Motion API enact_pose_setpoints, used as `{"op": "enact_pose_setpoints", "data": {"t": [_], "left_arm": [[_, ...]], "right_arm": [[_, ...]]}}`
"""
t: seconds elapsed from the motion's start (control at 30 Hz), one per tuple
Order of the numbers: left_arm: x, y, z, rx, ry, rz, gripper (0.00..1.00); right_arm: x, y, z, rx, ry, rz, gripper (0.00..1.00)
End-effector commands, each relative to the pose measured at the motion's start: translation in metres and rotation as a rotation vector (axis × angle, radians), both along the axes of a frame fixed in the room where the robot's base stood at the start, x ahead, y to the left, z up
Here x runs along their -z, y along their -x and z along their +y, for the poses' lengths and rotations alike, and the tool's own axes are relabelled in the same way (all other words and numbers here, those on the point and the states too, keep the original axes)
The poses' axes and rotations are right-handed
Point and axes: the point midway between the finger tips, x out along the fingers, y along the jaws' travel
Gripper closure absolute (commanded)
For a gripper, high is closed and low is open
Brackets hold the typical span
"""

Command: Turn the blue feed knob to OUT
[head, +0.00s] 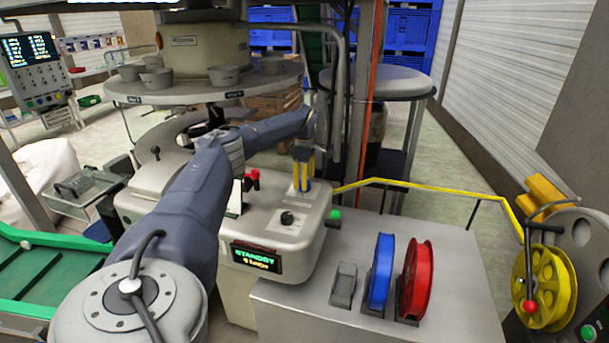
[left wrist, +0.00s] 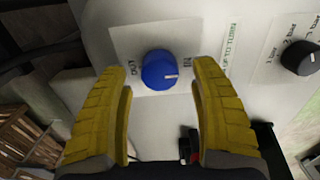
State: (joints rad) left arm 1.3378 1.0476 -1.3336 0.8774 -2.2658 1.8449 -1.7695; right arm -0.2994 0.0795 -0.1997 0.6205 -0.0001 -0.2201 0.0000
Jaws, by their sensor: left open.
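The blue feed knob (left wrist: 158,70) is on a pale panel in the left wrist view. Its white mark points right, toward the IN label (left wrist: 187,61). The OUT label (left wrist: 132,70) is on its left. My left gripper (left wrist: 160,74) has yellow ridged fingers, open, one on each side of the knob with visible gaps. In the head view my left gripper (head: 302,176) points down at the top of the white control box (head: 285,210). My right gripper is in neither view.
A black bar-scale knob (left wrist: 299,58) sits to the right on the panel; it also shows in the head view (head: 287,218). A standby display (head: 255,258) is on the box front. Blue (head: 381,268) and red (head: 415,280) reels stand on the grey bench.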

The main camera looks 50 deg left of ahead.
Motion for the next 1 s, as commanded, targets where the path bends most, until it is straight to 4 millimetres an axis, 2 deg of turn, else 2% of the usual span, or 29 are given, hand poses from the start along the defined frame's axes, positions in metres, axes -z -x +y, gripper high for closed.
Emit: {"op": "enact_pose_setpoints", "data": {"t": [0.2, 0.63, 1.0], "left_arm": [[0.014, 0.000, 0.000, -0.001, 0.000, 0.000, 0.37], [0.017, 0.000, 0.000, -0.001, 0.001, -0.001, 0.38], [0.017, 0.000, 0.000, -0.001, 0.001, -0.001, 0.80]], "right_arm": [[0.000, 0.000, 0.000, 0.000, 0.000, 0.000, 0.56], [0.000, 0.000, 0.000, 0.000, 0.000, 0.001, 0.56], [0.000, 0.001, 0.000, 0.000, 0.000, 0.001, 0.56]]}}
